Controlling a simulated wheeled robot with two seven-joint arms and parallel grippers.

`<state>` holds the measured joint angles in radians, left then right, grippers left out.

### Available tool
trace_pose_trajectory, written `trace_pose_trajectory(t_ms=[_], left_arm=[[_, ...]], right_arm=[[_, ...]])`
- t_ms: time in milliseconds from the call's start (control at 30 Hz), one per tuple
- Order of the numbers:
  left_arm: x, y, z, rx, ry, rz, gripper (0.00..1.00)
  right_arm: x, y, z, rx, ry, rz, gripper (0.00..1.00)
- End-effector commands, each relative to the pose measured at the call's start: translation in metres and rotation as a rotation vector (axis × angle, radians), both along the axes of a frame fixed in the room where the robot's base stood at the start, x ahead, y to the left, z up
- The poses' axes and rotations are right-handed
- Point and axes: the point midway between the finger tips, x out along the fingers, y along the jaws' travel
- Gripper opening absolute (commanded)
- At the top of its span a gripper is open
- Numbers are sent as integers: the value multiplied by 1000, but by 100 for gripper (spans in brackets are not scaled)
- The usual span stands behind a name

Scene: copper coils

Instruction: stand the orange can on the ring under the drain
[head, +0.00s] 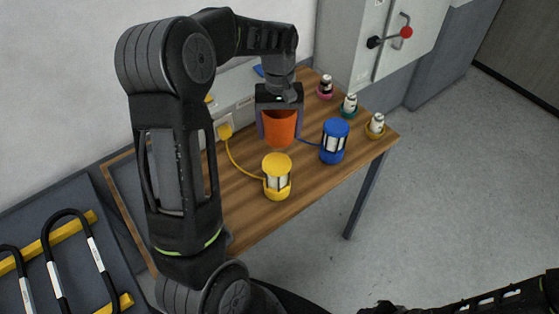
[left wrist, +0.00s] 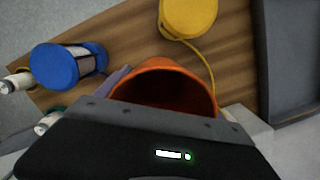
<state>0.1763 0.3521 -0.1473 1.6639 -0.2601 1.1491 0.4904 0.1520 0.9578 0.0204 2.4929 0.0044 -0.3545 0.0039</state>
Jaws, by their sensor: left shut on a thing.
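The orange can (head: 281,129) is held upright in my left gripper (head: 280,122), its fingers closed on both sides of it. It is over the back part of the wooden table; I cannot tell whether it touches the top. In the left wrist view the can's open, dark mouth (left wrist: 165,88) shows, with one greyish-purple finger (left wrist: 116,80) beside it. I cannot make out the ring or the drain; the arm and can cover part of that area. My right gripper is not in view.
On the wooden table (head: 240,215) stand a yellow lantern-like can (head: 277,177) and a blue one (head: 334,141), each with a cord. Several small bottles (head: 349,104) stand at the right. A pale box (head: 236,92) is behind, a grey cabinet (head: 365,40) beyond.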

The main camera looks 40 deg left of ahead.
Motion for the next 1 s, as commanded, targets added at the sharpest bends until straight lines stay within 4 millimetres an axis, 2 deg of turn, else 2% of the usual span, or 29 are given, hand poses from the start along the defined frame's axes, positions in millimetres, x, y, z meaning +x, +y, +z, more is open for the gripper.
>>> trace_pose_trajectory(t_ms=[167, 267, 500, 600, 1000], left_arm=[[0, 0, 0, 0, 0, 0, 31], [0, 0, -7, -1, 1, 0, 31], [-1, 0, -48, -1, 4, 0, 31], [0, 0, -59, 0, 1, 0, 31], [0, 0, -68, 0, 2, 0, 31]], right_arm=[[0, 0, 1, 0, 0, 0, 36], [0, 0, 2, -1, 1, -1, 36], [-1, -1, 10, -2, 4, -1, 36], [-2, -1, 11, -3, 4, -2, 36], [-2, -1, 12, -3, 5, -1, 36]])
